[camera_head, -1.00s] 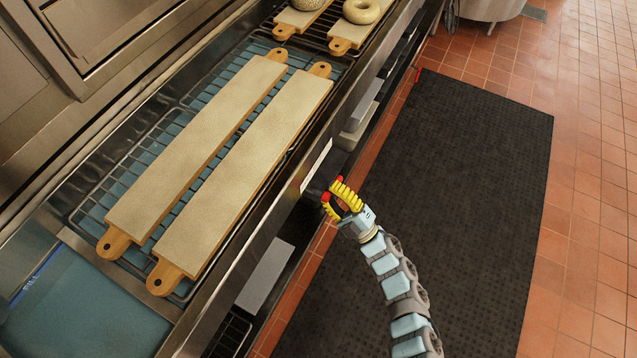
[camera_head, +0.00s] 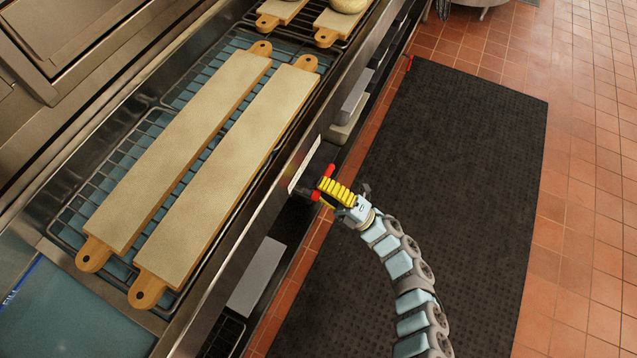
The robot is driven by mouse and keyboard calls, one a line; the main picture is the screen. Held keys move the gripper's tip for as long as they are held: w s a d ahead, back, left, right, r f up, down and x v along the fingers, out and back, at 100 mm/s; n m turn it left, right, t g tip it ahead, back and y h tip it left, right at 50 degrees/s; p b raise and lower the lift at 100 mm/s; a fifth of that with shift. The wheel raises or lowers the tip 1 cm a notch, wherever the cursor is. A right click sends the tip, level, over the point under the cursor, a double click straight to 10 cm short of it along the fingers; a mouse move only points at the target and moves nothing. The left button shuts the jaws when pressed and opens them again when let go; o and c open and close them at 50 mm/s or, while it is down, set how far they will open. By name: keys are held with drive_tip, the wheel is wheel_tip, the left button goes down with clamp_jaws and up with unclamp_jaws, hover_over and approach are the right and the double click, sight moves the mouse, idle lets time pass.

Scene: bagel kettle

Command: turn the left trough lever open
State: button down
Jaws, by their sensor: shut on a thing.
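My gripper (camera_head: 323,183), with yellow fingers and red tips, is at the front face of the steel trough counter (camera_head: 238,262). Its fingers are drawn together on a small dark lever (camera_head: 303,188) that sticks out from the counter front. The lever is mostly hidden by the fingers and in shadow, so its angle cannot be told. My arm comes in from the lower right over the floor mat. A white label plate (camera_head: 306,164) is on the counter front just beyond the fingertips.
Two long boards (camera_head: 180,150) (camera_head: 228,175) lie on a wire rack over the trough water. Shorter boards with bagels (camera_head: 342,22) lie at the top. Pale trays (camera_head: 258,275) sit on the shelf below. The black floor mat (camera_head: 450,180) is clear around my arm.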

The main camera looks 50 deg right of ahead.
drive_tip(key=c, duration=1)
unclamp_jaws()
drive_tip(key=shift+s, duration=0.1)
drive_tip(key=shift+c, duration=0.2)
drive_tip(key=shift+f, duration=0.1)
drive_tip(key=v, duration=0.7)
drive_tip(key=shift+s, duration=0.2)
drive_tip(key=shift+d, duration=0.1)
